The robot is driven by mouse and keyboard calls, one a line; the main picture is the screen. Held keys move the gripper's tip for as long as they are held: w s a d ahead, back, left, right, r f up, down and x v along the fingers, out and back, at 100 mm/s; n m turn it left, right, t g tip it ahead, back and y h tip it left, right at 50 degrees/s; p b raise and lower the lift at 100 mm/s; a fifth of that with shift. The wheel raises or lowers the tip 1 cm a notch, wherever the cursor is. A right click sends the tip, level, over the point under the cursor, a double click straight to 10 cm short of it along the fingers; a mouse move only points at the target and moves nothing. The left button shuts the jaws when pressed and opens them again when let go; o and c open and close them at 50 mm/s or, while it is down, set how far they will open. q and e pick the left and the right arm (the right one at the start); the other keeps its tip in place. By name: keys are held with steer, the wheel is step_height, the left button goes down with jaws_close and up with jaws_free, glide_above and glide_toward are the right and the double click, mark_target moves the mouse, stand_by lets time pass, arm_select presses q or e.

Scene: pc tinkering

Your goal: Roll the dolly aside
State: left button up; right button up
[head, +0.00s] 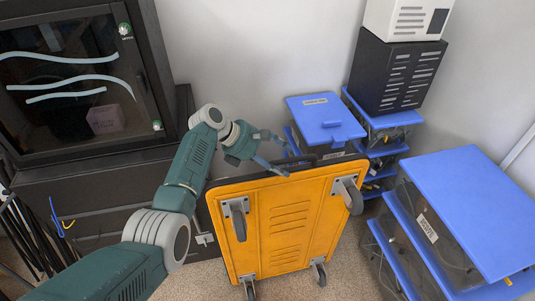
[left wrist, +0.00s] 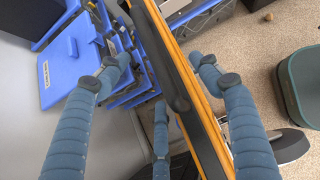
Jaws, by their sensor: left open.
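The dolly (head: 275,220) is an orange panel with several grey casters on the side facing me. It stands tilted up near the wall, with a black rim along its top edge. My left gripper (head: 277,152) is at that top edge, reaching in from the left. In the left wrist view the dolly's black and orange edge (left wrist: 190,90) runs between the spread blue fingers of my left gripper (left wrist: 162,72). The fingers are open, one on the far side and one on the near side. Whether any finger touches the dolly is unclear. My right gripper is not in view.
Blue-lidded boxes (head: 325,120) and a stack with a black case (head: 395,75) stand behind the dolly. Larger blue-topped bins (head: 460,205) stand at right. A dark cabinet (head: 75,190) with cables is at left. Some carpet (head: 345,265) is clear at front.

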arm_select(q)
steer(key=v, duration=0.5)
stand_by(0.4)
